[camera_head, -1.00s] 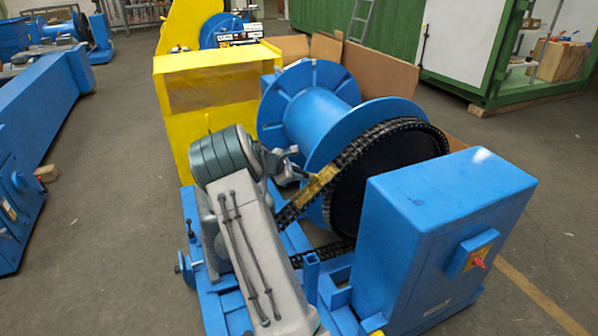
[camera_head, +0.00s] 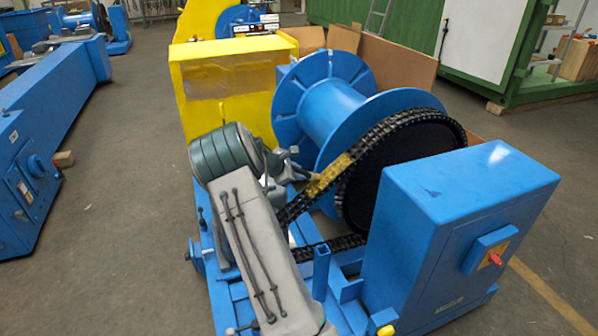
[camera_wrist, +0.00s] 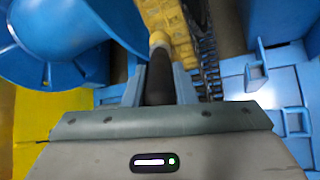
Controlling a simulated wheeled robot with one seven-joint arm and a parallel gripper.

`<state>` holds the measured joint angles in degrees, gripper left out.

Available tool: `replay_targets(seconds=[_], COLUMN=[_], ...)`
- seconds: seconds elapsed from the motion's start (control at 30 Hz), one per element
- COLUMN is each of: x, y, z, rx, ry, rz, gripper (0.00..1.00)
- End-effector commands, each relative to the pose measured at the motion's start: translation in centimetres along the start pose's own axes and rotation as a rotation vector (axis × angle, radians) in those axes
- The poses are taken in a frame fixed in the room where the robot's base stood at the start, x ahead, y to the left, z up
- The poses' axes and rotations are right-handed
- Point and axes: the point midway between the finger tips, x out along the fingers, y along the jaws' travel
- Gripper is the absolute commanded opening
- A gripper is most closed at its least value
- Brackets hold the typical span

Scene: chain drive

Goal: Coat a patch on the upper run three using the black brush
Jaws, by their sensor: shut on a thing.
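My gripper (camera_head: 287,164) is shut on the black brush (camera_wrist: 158,85). In the wrist view the brush's dark handle stands between the two fingers, with a yellowish end at its far tip. That end is at or just beside the yellow patch (camera_wrist: 178,22) on the chain; I cannot tell if it touches. In the head view the patch (camera_head: 329,176) lies on the sloping upper run of the black chain (camera_head: 291,211), just right of my gripper. The chain rises to the large dark wheel beside the blue drum (camera_head: 328,113). The brush is mostly hidden in the head view.
A blue cabinet (camera_head: 440,230) with a red switch stands right of the chain. A yellow housing (camera_head: 222,85) is behind my arm. The lower chain run (camera_head: 330,247) passes above the blue base frame.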

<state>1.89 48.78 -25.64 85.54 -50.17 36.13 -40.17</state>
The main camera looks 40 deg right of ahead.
Motion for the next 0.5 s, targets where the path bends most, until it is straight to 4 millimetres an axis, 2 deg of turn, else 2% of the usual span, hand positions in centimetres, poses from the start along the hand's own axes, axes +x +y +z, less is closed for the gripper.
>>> replay_targets(seconds=[0.3,0.5], x=[-0.5,-0.7], y=[-0.9,-1.0], z=[-2.7,-3.2], rx=[-0.002,-0.001], ry=[0.001,0.001], rz=[-0.001,0.000], gripper=[0.01,0.01])
